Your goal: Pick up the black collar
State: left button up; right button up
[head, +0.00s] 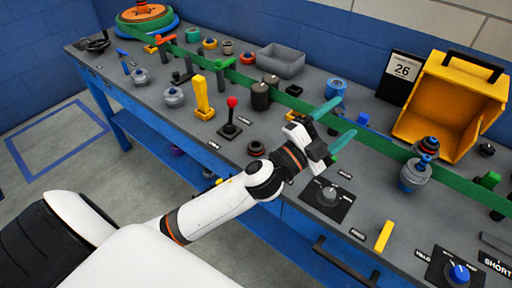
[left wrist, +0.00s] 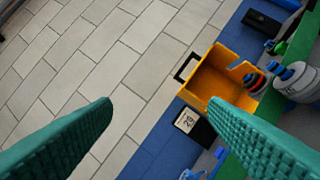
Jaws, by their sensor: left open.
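A black collar-like ring (head: 427,147) sits around the top of a grey bottle-shaped piece (head: 413,177) in front of the yellow bin in the head view. Another small dark round piece (head: 256,148) lies near the bench's front edge; I cannot tell for certain which is the collar. My left gripper (head: 348,115) is open and empty above the bench, left of the grey piece and apart from it. In the left wrist view its teal fingers (left wrist: 160,103) are spread wide, with dark rings (left wrist: 254,81) beside grey pieces to their right. My right gripper is not in view.
A yellow bin (head: 438,100) lies tipped at the back right, beside a calendar (head: 400,72). A green strip (head: 300,105) runs along the bench. A red-knobbed joystick (head: 231,118), a yellow upright piece (head: 203,98) and a grey tray (head: 281,60) stand to the left.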

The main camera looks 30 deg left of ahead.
pick_arm(q)
jog(key=d+r+m+g+h, duration=0.3)
jog(key=d+m+g+h, duration=0.35)
jog(key=m+h, duration=0.4)
jog(key=m+g+y, duration=1.3)
jog(key=g+y, duration=0.1)
jog(key=y, duration=0.5)
send_over(256, 141)
notch_tip(256, 141, down, 10)
jog(key=shift+n+t, duration=0.25)
jog(key=f, duration=0.2)
jog(key=f+p, duration=0.1)
jog(key=f, duration=0.2)
jog(key=shift+s+d+f, duration=0.3)
jog(key=shift+s+f, duration=0.05)
jog(key=shift+f, duration=0.05)
jog(key=f, duration=0.1)
jog(key=f+p, duration=0.1)
jog(key=f, duration=0.1)
jog(key=f+p, duration=0.1)
jog(key=shift+s+d+f, duration=0.1)
jog(key=shift+s+f, duration=0.3)
jog(key=shift+f, duration=0.35)
